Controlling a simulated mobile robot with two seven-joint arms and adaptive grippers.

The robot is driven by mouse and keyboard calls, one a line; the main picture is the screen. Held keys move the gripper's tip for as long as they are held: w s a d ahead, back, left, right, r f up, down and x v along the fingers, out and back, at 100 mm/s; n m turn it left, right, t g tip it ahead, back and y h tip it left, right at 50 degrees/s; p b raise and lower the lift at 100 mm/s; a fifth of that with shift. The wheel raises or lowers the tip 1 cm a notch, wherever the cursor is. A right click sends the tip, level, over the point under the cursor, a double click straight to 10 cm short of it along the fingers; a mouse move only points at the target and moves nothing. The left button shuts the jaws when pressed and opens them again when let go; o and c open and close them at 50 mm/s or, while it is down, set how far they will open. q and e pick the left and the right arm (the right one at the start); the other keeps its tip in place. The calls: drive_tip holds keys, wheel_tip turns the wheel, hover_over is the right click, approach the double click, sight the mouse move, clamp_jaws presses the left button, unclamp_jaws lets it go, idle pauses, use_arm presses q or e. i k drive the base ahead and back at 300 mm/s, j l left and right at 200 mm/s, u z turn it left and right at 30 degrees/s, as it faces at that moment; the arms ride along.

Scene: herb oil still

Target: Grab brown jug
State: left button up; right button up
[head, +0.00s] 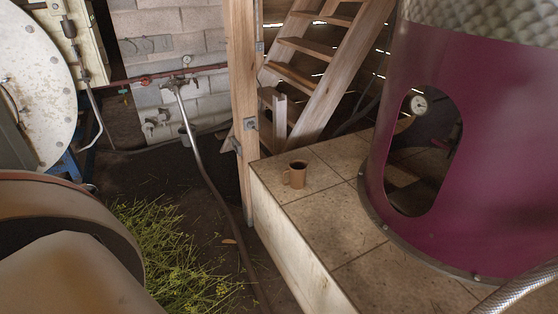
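A small brown jug (297,174) stands upright on the tiled platform (330,225), near its back left corner. It has a dark opening at the top and a handle on its left side. It looks clear of anything touching it except the tiles. Neither of my grippers shows in the head view.
A large purple still (500,150) with an oval opening stands on the platform, right of the jug. A wooden post (243,100) and stairs (320,60) rise behind it. Cut herbs (180,260) and a hose (235,225) lie on the dark floor at left.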

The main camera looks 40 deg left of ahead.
sight(294, 176)
drive_tip(key=u, duration=1.05)
drive_tip(key=z, duration=0.45)
drive_tip(key=j+z, duration=0.2)
drive_tip(key=z, duration=0.2)
drive_tip(key=i+j+z, duration=0.1)
drive_tip(key=z, duration=0.25)
drive_tip(key=j+z, duration=0.65)
drive_tip(key=j, duration=0.2)
drive_tip(key=k+j+z, duration=0.1)
drive_tip(key=j+z, duration=0.15)
drive_tip(key=j, duration=0.15)
drive_tip(key=k+j, duration=0.1)
drive_tip(key=j, duration=0.3)
drive_tip(key=j+z, duration=0.1)
drive_tip(key=j, duration=0.3)
drive_tip(key=k+j, duration=0.15)
drive_tip(key=j, duration=0.2)
drive_tip(key=k+j+z, duration=0.1)
drive_tip(key=j, duration=0.3)
drive_tip(key=k+j, duration=0.1)
drive_tip(key=j, duration=0.3)
drive_tip(key=i+j, duration=0.3)
drive_tip(key=j+z, duration=0.05)
drive_tip(key=j, duration=0.05)
